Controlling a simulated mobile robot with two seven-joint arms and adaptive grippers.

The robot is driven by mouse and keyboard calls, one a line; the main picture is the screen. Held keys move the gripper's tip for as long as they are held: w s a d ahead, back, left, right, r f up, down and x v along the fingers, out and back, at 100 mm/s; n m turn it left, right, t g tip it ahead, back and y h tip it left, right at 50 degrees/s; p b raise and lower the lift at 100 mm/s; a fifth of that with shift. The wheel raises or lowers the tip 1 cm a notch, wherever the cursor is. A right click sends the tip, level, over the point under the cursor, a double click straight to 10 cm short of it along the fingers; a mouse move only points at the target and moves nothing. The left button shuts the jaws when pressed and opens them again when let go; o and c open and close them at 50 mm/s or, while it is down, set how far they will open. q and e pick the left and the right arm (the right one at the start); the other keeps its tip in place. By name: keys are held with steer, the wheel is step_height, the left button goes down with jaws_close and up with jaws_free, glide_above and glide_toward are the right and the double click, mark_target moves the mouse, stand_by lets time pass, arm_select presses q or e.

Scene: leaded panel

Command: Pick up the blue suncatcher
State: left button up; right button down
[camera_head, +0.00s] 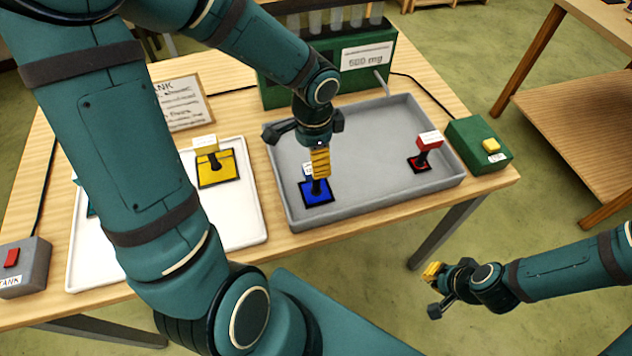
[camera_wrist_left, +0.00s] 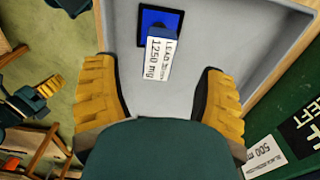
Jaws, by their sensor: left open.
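The blue suncatcher (camera_head: 316,194) stands in the left part of the grey tray (camera_head: 364,203), a blue square with a black edge and a dark upright stem. In the left wrist view its blue square (camera_wrist_left: 172,18) is at the top, with a white label (camera_wrist_left: 158,58) reading LEAD 1250 mg. My left gripper (camera_head: 320,168) is just above the suncatcher and partly covers it. In the left wrist view its yellow fingers (camera_wrist_left: 160,72) are wide apart, with the label between them and nothing gripped. My right gripper (camera_head: 432,272) is off the table at the lower right; its opening is unclear.
A red piece (camera_head: 428,139) stands at the tray's right. A yellow piece (camera_head: 217,166) stands on the white tray (camera_head: 252,226), left. A green rack (camera_head: 340,77) marked 500 mg is behind. A green box with a yellow button (camera_head: 480,146) is beside the grey tray, whose middle is clear.

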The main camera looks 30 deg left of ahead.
arm_select(q)
step_height(320, 180, down, 5)
steer(key=shift+w+d+f+b, duration=0.1)
steer(key=shift+d+b, duration=0.05)
steer(key=shift+b, duration=0.4)
steer(key=shift+c, duration=0.2)
jaws_close()
